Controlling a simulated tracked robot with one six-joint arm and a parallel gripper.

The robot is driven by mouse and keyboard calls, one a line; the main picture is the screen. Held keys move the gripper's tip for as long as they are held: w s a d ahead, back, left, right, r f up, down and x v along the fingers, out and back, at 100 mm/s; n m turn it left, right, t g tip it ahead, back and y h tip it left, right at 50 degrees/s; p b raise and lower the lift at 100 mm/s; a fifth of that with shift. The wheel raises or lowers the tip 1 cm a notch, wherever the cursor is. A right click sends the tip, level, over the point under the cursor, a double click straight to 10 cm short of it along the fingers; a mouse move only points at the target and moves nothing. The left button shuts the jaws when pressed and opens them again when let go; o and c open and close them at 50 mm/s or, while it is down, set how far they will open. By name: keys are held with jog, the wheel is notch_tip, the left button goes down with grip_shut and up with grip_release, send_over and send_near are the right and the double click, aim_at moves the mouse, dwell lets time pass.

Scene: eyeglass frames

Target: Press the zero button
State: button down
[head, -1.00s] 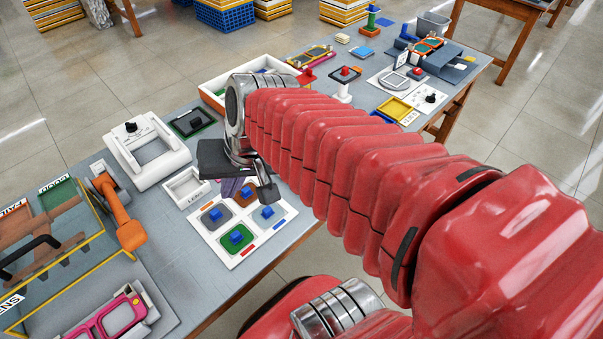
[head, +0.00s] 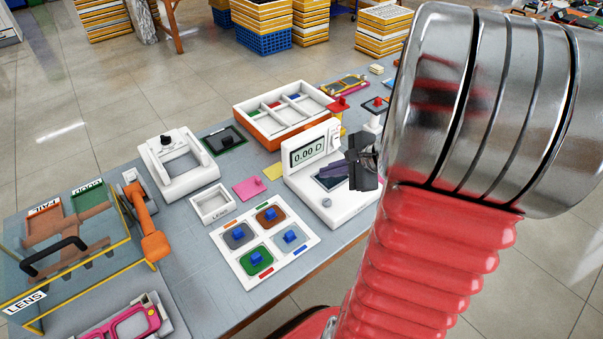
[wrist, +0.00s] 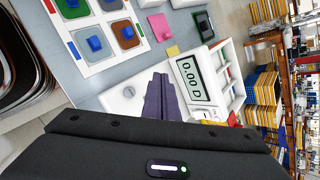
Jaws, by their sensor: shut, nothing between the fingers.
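A white meter (head: 296,185) stands on the table in the middle of the head view, its screen (head: 308,152) reading 0.00 D. It also shows in the wrist view, with its screen (wrist: 193,78) sideways. A round grey button (head: 327,202) sits on the front corner of its base; it also shows in the wrist view (wrist: 129,91). I cannot read a label on it. My gripper (head: 342,176) is shut and empty over the right part of the meter's base. Its dark purple fingers (wrist: 160,76) lie between the button and the screen in the wrist view; contact cannot be told.
A white board with coloured pads (head: 228,262) and a lens tray (head: 212,204) lie left of the meter. A pink plate (head: 248,188) and a yellow sheet (head: 273,171) lie nearby. A divided tray (head: 282,118) stands behind. My arm hides the table's right side.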

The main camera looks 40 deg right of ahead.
aim_at(331, 203)
jog(key=shift+s+d+f+m, duration=0.15)
jog(key=shift+d+f+m, duration=0.1)
jog(key=shift+d+m, duration=0.4)
jog(key=shift+d+f, duration=0.1)
jog(key=shift+f, duration=0.05)
jog(key=shift+f, duration=4.25)
jog(key=shift+f, duration=0.1)
jog(key=shift+f, duration=0.3)
jog(key=shift+f, duration=0.5)
jog(key=shift+r, duration=0.95)
